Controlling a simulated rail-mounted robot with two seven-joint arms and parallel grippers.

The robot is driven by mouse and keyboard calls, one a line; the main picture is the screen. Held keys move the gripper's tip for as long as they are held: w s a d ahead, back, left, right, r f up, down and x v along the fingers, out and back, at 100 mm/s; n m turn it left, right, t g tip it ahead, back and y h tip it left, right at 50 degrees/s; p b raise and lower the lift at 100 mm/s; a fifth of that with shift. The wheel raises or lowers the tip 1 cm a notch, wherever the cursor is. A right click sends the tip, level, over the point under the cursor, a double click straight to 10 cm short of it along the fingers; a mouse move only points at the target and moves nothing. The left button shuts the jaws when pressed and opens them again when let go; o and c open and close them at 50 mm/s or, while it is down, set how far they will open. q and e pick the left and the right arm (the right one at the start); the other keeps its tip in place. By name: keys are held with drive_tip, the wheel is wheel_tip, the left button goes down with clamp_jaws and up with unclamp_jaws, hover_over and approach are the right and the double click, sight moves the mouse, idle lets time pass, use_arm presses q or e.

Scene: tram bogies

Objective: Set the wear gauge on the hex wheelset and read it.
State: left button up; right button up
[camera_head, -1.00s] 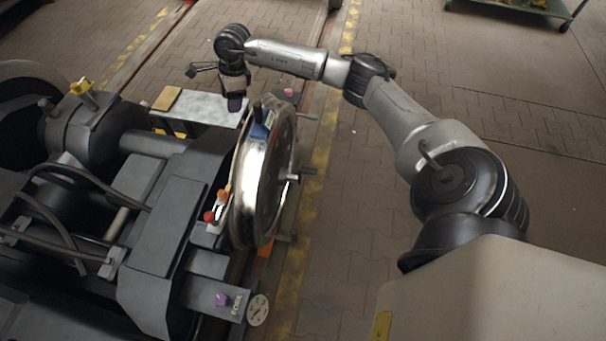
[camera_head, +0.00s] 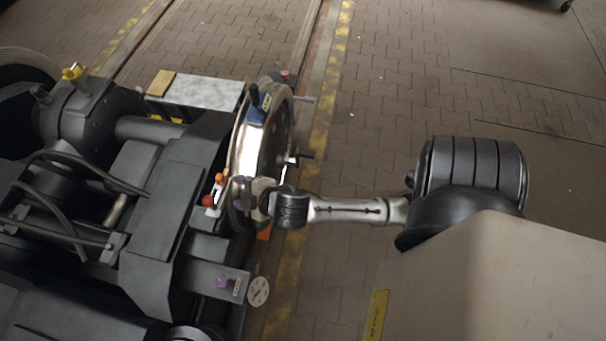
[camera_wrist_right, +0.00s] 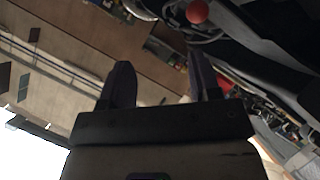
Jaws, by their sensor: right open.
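A bright steel wheel (camera_head: 248,140) of the wheelset stands upright at the side of the dark bogie frame. A dark upright handle with a small blue and yellow part (camera_head: 266,101), apparently the wear gauge, sits at the top of its rim. Whether it is seated flush cannot be told. My right gripper (camera_head: 243,190) is beside the wheel's lower near rim and hides part of it. In the right wrist view its two dark fingers (camera_wrist_right: 162,85) are apart with nothing visible between them. My left gripper is out of view.
A red knob (camera_head: 208,201) and an orange one stand on the frame close to the wheel; a red ball (camera_wrist_right: 197,11) shows in the wrist view. A round dial (camera_head: 258,291) is at the frame's lower corner. A pale bench (camera_head: 205,92) lies behind.

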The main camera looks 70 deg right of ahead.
drive_tip(key=s+a+f+m+g, duration=0.1)
drive_tip(key=s+g, duration=0.2)
drive_tip(key=s, duration=0.3)
drive_tip(key=s+a+f+m+g+y, duration=0.1)
drive_tip(key=s+f+m+g, duration=0.1)
drive_tip(key=s, duration=0.4)
drive_tip(key=s+a+f+m+g+y, duration=0.1)
drive_tip(key=s+a+f+m+g, duration=0.1)
drive_tip(key=s+g, duration=0.2)
drive_tip(key=shift+s+f, duration=0.25)
drive_tip(key=shift+s, duration=0.75)
drive_tip(key=shift+r, duration=0.1)
wheel_tip(320, 180, up, 48)
drive_tip(key=p, duration=4.8)
